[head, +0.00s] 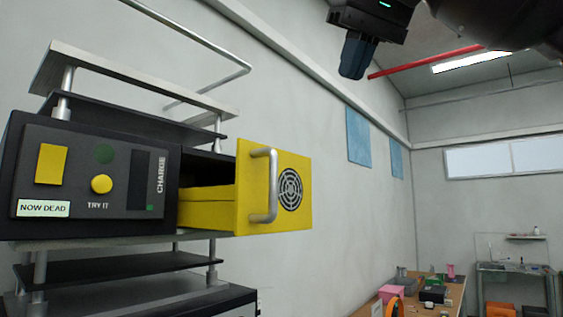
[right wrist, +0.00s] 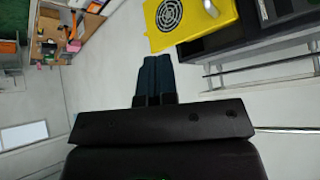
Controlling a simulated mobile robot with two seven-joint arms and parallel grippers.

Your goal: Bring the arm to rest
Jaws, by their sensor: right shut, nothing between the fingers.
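My right gripper (head: 352,58) hangs in from the top of the head view, with its blue fingers pointing down. In the right wrist view its two blue fingers (right wrist: 154,78) lie side by side, shut, with nothing between them. It is apart from the yellow drawer (head: 240,196), up and to the right of it in the head view. The drawer is pulled out of the black charger unit (head: 85,180), with a grey handle (head: 264,185) and a round vent on its front. The drawer also shows in the right wrist view (right wrist: 190,20). My left gripper does not show.
A wooden bench (head: 455,294) with several small items stands at the lower right. A metal table (head: 515,272) is farther back. Space right of the drawer is open.

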